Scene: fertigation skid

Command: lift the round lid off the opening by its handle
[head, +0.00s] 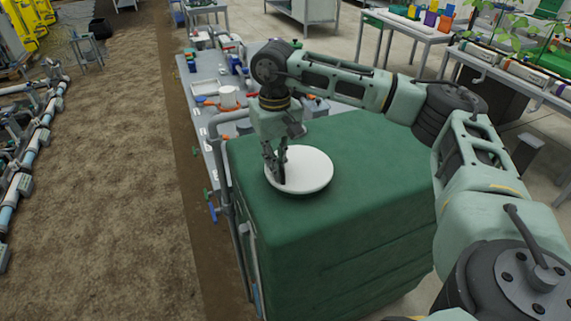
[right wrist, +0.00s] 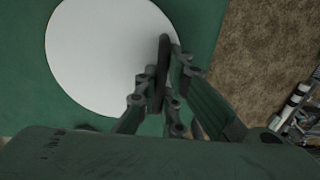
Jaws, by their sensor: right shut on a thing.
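The round white lid (head: 307,171) lies on top of the large green tank (head: 355,150). It also shows in the right wrist view (right wrist: 95,50) as a plain white disc on green. My right gripper (head: 277,178) reaches down to the left part of the lid. In the right wrist view its fingers (right wrist: 165,75) are shut on a dark upright handle (right wrist: 163,60) near the lid's edge. The lid looks level; I cannot tell whether it touches the tank top. The opening is hidden under the lid. My left gripper is not in view.
A grey pipe rail (head: 222,165) runs along the tank's left side. Behind it a grey bench (head: 205,100) carries bottles, containers and fittings. Tables with coloured boxes and plants stand at the back right. Bare soil (head: 115,180) lies open on the left.

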